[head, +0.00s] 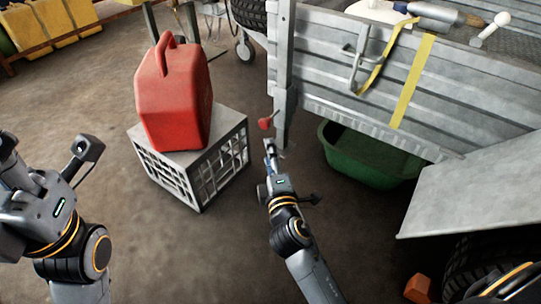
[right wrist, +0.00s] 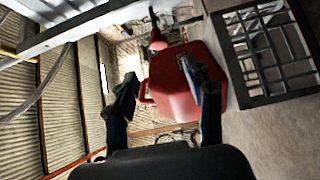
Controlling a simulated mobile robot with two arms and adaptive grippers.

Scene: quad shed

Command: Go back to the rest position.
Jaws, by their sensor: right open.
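My right gripper (head: 269,148) is low beside the corner post of a grey metal trailer, just below a small red knob (head: 265,123). In the right wrist view my right gripper (right wrist: 163,90) has its two fingers spread with nothing between them; a red jerry can (right wrist: 180,80) shows behind them. My left gripper (head: 28,165) is at the left edge of the head view, over bare floor.
The red jerry can (head: 172,100) stands on a grey crate (head: 180,183) between my arms. The trailer (head: 450,85) fills the upper right, with a yellow strap (head: 412,80). A green tub (head: 365,158) sits beneath it. An orange block (head: 418,288) lies lower right.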

